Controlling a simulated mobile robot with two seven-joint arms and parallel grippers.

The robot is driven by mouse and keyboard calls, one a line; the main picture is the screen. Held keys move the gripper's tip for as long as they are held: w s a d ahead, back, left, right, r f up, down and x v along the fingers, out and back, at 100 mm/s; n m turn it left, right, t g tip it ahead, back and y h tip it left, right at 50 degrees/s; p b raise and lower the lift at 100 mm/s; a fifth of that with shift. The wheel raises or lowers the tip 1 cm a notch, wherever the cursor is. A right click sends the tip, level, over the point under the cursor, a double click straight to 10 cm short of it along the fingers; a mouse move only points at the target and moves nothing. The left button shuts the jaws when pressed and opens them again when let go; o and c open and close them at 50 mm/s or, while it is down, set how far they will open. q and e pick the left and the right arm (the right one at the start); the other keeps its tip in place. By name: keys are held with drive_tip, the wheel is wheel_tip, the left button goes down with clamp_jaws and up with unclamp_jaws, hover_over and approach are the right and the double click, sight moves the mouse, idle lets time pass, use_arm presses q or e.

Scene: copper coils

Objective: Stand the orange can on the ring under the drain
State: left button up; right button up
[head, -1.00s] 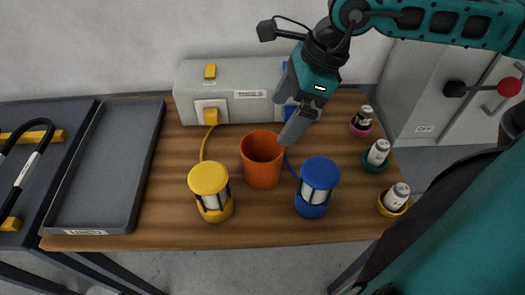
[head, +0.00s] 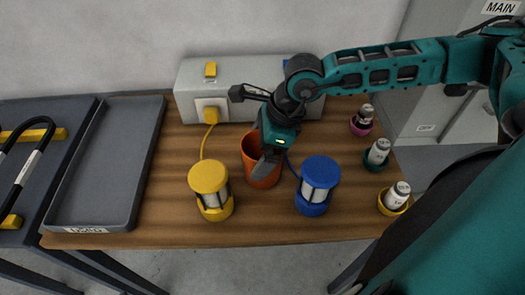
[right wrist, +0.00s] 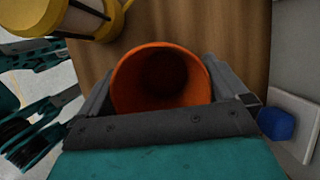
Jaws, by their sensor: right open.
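The orange can (head: 252,148) stands upright and open at the top in the middle of the wooden table. It also shows in the right wrist view (right wrist: 160,75), mouth towards the camera. My right gripper (head: 268,160) is open at the can and covers part of it in the head view. In the right wrist view the can sits between its two fingers; whether they touch it I cannot tell. I can make out neither a drain nor a ring under one. My left gripper is not identifiable in either view.
A yellow lantern (head: 209,178) and a blue lantern (head: 320,172) stand close to the can. Behind is a grey box (head: 238,72) with a yellow plug and cord. A grey tray (head: 110,165) lies left. Small jars (head: 379,151) in coloured holders line the right.

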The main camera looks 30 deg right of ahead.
drive_tip(key=c, duration=0.8)
wheel_tip(320, 180, up, 20)
drive_tip(key=p, duration=0.1)
drive_tip(key=w+a+f+n+g+h, duration=0.1)
drive_tip(key=f+n+g, duration=0.1)
drive_tip(key=n, duration=0.6)
drive_tip(key=w+a+f+n+g+h, duration=0.1)
drive_tip(key=f+n+g, duration=0.1)
drive_tip(key=f+n, duration=0.3)
drive_tip(key=w+a+f+n+g+h, duration=0.1)
drive_tip(key=f+n, duration=0.3)
drive_tip(key=n, duration=0.7)
drive_tip(key=shift+w+a+g+h, duration=0.25)
drive_tip(key=shift+w+g+h, duration=0.2)
drive_tip(key=shift+g, duration=0.45)
